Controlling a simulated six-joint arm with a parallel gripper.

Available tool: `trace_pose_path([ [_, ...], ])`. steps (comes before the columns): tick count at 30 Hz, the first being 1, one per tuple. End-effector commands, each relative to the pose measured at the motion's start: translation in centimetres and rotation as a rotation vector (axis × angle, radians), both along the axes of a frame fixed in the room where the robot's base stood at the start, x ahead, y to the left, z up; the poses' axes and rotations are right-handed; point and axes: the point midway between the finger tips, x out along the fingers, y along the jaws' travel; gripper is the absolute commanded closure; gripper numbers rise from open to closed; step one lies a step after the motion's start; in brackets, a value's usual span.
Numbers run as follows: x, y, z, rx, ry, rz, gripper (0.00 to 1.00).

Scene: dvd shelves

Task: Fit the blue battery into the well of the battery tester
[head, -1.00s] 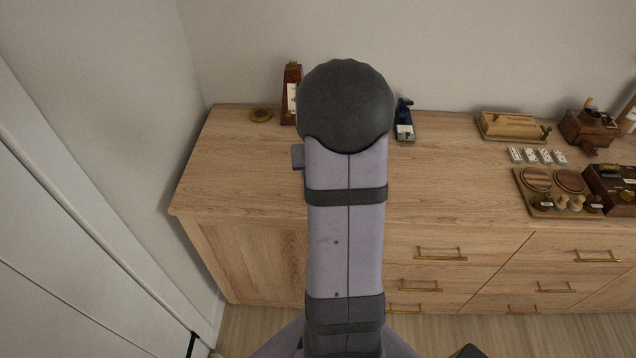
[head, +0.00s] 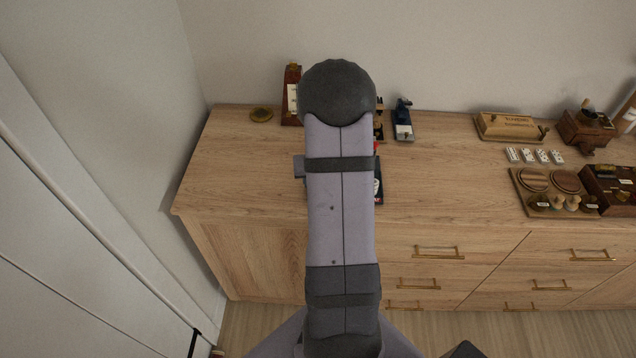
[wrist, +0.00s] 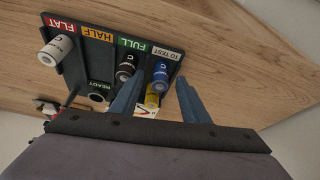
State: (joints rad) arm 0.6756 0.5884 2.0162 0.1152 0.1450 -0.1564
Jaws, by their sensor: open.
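The blue battery (wrist: 159,76) shows in the wrist view at the TO TEST end of a dark labelled tray (wrist: 84,67). My gripper (wrist: 160,92) is open, with one finger on each side of the blue battery in the picture; I cannot tell how far apart they are in depth. A round white-rimmed piece (wrist: 97,97) sits by a READY label; I cannot tell whether it is the tester's well. In the head view my arm covers the gripper and the battery. Part of the dark tray (head: 379,190) shows at the arm's right edge.
A metronome-like object (head: 291,95) and a navy device (head: 403,120) stand at the back.

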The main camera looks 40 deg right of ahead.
Motion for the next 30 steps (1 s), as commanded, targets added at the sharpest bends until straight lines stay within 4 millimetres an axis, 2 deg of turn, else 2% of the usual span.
trace_pose_path([
  [6, 0.0, 0.0, -0.1, 0.000, 0.000, 0.000, 0.58],
  [11, 0.0, 0.0, 0.0, 0.000, 0.000, 0.000, 0.96],
  [12, 0.0, 0.0, 0.0, 0.000, 0.000, 0.000, 1.00],
  [23, 0.1, 0.0, 0.3, -0.001, -0.002, 0.000, 1.00],
  [30, 0.1, -0.1, 2.8, -0.004, -0.005, 0.000, 1.00],
])
